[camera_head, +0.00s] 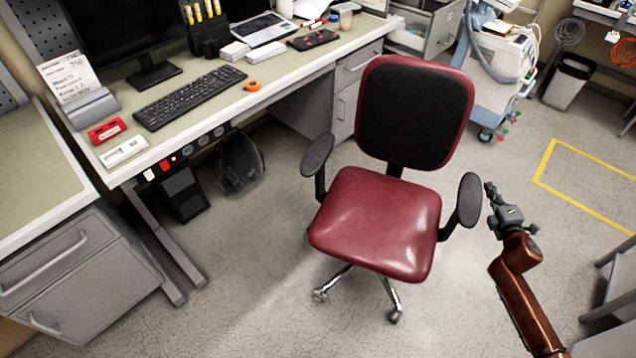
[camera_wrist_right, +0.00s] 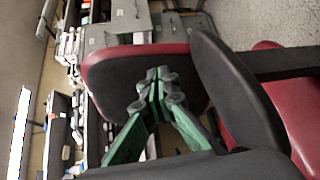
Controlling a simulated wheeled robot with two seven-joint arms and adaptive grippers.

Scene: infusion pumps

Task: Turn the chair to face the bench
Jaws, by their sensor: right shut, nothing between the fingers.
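The red chair (camera_head: 376,220) with a black-fronted backrest (camera_head: 414,112) stands on the floor in the head view. Its seat front points toward the bottom of the picture, and its backrest is at the far side. The bench (camera_head: 290,65) runs along the upper left, beside the chair. My right gripper (camera_head: 490,188) is shut and empty, just right of the chair's right armrest (camera_head: 468,200). In the right wrist view its closed fingertips (camera_wrist_right: 158,82) show in front of the backrest, beside the dark armrest (camera_wrist_right: 238,88). Contact with the armrest cannot be told. My left gripper is out of view.
A keyboard (camera_head: 190,97) and monitor are on the bench. A drawer cabinet (camera_head: 70,270) stands at lower left. A wheeled medical cart (camera_head: 500,65) and a grey bin (camera_head: 567,82) stand behind the chair.

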